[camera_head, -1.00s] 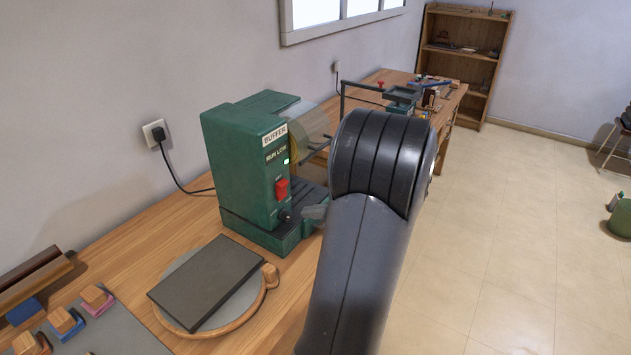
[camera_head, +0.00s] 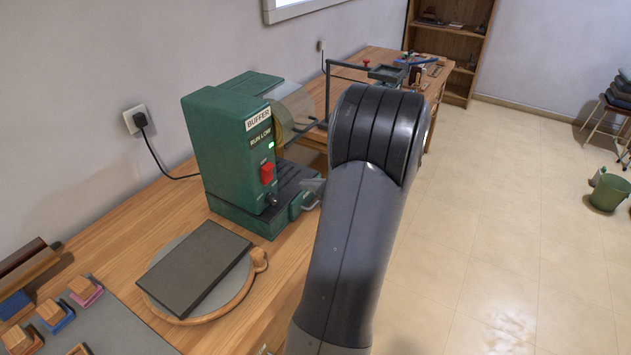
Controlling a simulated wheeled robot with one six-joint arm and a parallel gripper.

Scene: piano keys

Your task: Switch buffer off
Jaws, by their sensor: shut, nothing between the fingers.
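The green buffer (camera_head: 222,140) stands on the wooden bench against the wall. Its front carries a "BUFFER" label, "RUN LOW" lettering, a small lit pale-green lamp (camera_head: 271,145) and a red switch (camera_head: 267,173). A dark knob (camera_head: 272,200) sits below the switch. The buffing wheel (camera_head: 294,112) is at its right side behind a clear guard. My arm fills the middle of the view.
A dark slab (camera_head: 195,268) lies on a round board in front of the buffer. Wooden-handled blocks (camera_head: 52,315) sit on a grey mat at lower left. A black plug and cord (camera_head: 152,150) run along the wall. Open floor (camera_head: 500,220) lies to the right.

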